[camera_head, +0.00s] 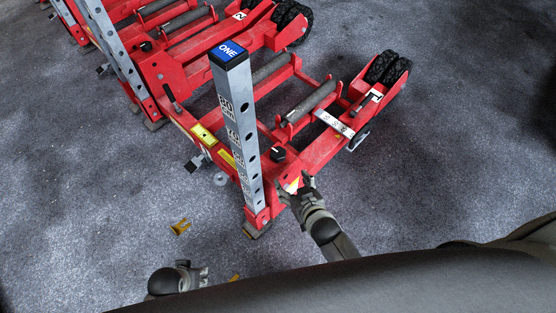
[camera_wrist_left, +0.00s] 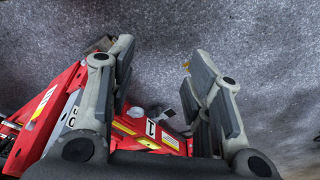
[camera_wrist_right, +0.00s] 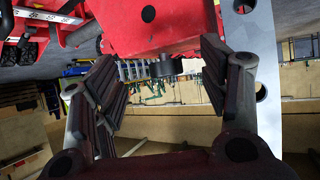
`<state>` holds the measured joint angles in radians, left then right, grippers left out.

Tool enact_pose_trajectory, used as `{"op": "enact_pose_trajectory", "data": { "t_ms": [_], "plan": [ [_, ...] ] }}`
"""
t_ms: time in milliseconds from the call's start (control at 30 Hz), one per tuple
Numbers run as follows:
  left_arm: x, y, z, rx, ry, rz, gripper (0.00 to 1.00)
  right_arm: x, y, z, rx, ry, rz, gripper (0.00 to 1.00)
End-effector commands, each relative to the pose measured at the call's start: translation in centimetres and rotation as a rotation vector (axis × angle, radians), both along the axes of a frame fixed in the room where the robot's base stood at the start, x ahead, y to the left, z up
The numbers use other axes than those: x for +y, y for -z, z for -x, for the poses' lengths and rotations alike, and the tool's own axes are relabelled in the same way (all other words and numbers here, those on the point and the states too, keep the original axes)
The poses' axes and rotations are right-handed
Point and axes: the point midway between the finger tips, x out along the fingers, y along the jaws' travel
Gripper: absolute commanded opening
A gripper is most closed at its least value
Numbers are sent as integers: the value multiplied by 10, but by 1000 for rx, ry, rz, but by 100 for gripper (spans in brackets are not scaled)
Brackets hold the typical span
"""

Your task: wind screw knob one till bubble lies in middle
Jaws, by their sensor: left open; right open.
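The near red trolley jack (camera_head: 318,148) has an upright grey post (camera_head: 240,125) with a blue ONE cap (camera_head: 228,51). A black knob (camera_head: 278,154) with a white mark sits on its red frame near the post. In the right wrist view a black knob (camera_wrist_right: 165,68) shows against the red body, between my open fingers and apart from them. My right gripper (camera_head: 296,181) is open and empty near the frame. My left gripper (camera_head: 206,274) is open and empty, low left; its fingers also show in the left wrist view (camera_wrist_left: 163,65). I cannot make out a bubble.
A second red jack (camera_head: 190,65) stands behind. A white strip with dark marks (camera_head: 334,123) lies across the near jack's arm. Carpet at left and right is clear.

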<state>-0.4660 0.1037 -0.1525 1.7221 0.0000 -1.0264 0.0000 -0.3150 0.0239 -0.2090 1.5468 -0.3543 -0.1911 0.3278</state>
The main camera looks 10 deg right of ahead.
Motion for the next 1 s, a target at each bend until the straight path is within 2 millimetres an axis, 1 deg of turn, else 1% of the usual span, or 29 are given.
{"op": "enact_pose_trajectory", "data": {
  "t_ms": [33,133,200,300,467,700,900,1000],
  "plan": [
    [0,0,-4,-9,-1,1,46,2,-7,-9,-41,3,-9,68],
    [-1,-11,-7,-14,-2,1,46,4,-26,-19,-94,9,-22,68],
    [-1,-16,-9,-17,-3,2,46,4,-35,-23,-114,11,-27,68],
    [-1,-22,-10,-20,-3,1,46,5,-39,-27,-125,11,-28,68],
    [-1,-35,-13,-29,-4,2,46,7,-33,-42,-126,11,-28,68],
    [-1,-70,-16,-47,-7,3,46,12,-18,-76,-125,11,-27,68],
    [0,-100,-13,-63,-11,4,46,16,-7,-101,-124,11,-27,68],
    [1,-113,-12,-70,-12,4,46,17,-3,-109,-123,11,-28,68]
  ]
}}
